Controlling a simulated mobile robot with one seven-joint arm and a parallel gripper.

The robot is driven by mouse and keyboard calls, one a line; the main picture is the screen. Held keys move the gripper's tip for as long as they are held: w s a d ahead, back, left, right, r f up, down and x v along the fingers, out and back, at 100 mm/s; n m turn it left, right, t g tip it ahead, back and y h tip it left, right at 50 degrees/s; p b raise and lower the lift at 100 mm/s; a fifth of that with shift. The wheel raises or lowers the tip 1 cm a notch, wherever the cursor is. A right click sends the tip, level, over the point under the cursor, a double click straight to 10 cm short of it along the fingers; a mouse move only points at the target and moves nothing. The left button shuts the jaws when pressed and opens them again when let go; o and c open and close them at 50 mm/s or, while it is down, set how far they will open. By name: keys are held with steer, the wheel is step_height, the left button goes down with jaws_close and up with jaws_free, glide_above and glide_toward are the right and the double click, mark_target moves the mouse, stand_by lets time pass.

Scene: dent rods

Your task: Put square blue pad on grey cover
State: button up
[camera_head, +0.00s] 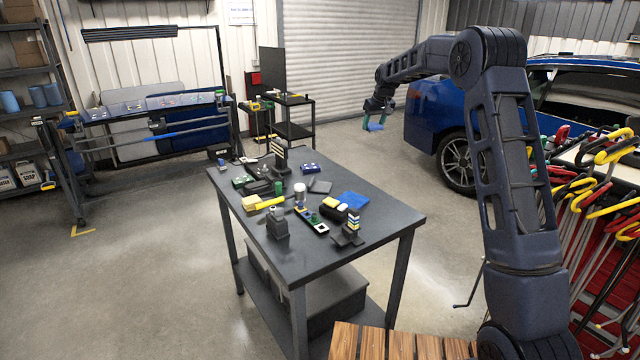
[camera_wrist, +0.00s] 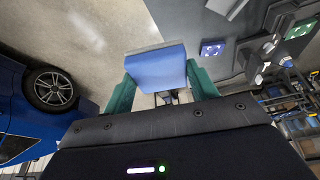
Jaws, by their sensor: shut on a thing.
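My gripper (camera_head: 375,122) is raised in the air, beyond and to the right of the table's far edge. It is shut on a square blue pad (camera_wrist: 158,68), held between the green fingers in the wrist view; the pad also shows small in the head view (camera_head: 376,127). A flat dark grey square (camera_head: 320,186), which looks like the grey cover, lies on the table. The held pad is well apart from it.
A blue car (camera_head: 437,112) stands right of the gripper. Open floor surrounds the table.

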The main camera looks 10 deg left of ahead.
steer(key=s+a+f+n, duration=0.1)
steer(key=s+a+f, duration=0.2)
steer(key=a, duration=0.6)
steer(key=s+a+f+n, duration=0.15)
steer(key=s+a, duration=0.25)
steer(key=a, duration=0.5)
steer(key=y, duration=0.1)
glide_toward(323, 188)
steer(key=shift+g, duration=0.3)
steer(key=x, duration=0.6)
steer(key=shift+w+a+r, duration=0.1)
steer(key=shift+w+r, duration=0.05)
steer(key=shift+w, duration=0.15)
steer(key=o, duration=1)
